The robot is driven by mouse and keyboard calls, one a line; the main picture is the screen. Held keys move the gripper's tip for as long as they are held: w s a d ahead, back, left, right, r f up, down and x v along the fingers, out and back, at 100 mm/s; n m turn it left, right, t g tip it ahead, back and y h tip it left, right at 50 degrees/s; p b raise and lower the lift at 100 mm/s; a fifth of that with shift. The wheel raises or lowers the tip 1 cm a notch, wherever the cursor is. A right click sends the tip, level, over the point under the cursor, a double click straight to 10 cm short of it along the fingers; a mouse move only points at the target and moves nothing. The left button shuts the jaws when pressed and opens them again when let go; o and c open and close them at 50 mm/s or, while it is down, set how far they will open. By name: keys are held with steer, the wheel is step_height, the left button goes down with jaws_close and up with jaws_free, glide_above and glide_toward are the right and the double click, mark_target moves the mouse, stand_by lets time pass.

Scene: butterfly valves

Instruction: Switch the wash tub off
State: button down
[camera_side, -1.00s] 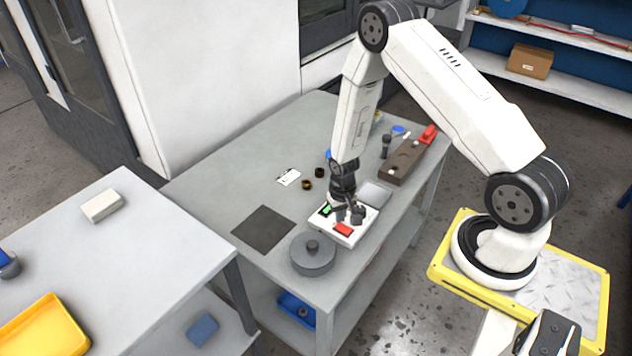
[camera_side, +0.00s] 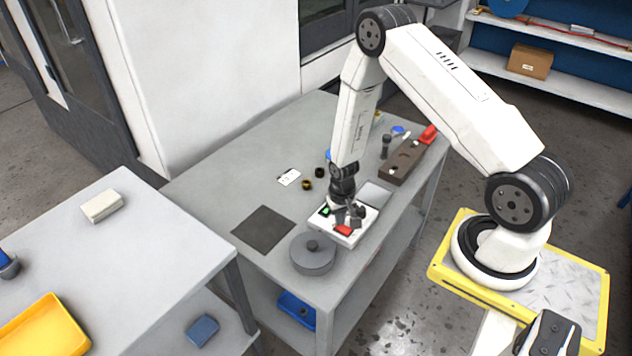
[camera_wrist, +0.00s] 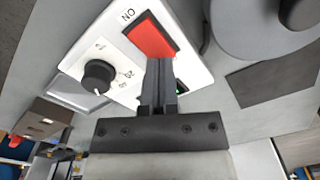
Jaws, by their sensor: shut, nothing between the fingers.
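The white control box (camera_side: 352,236) sits near the front edge of the grey table. The red switch (camera_side: 343,230) also shows in the side view. My gripper (camera_side: 347,222) is low over the box. In the wrist view my gripper (camera_wrist: 159,62) is shut and empty, its tips at the lower edge of the red switch. I cannot tell whether they touch it.
A round grey lidded pot (camera_side: 312,256) stands next to the box, beside a dark mat (camera_side: 262,229). A brown block with a red handle (camera_side: 404,160) lies at the back right. Small rings (camera_side: 307,185) and a white card (camera_side: 288,177) lie behind the box.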

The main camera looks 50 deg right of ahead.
steer(key=shift+f, duration=0.5)
stand_by(0.4)
steer(key=shift+r, duration=3.55)
steer(key=shift+r, duration=0.1)
steer(key=shift+a+r, duration=0.15)
steer(key=shift+r, duration=0.1)
steer(key=s+a+r+n+t, duration=0.1)
steer(key=s+a+r+n, duration=0.2)
steer(key=r, duration=0.6)
steer(key=s+a+r+n+t, duration=0.1)
steer(key=s+a+r+n, duration=0.2)
steer(key=a+r, duration=0.5)
step_height(320, 180, up, 2)
steer(key=shift+s+r+t, duration=0.2)
steer(key=shift+s+t, duration=0.1)
steer(key=shift+s, duration=0.3)
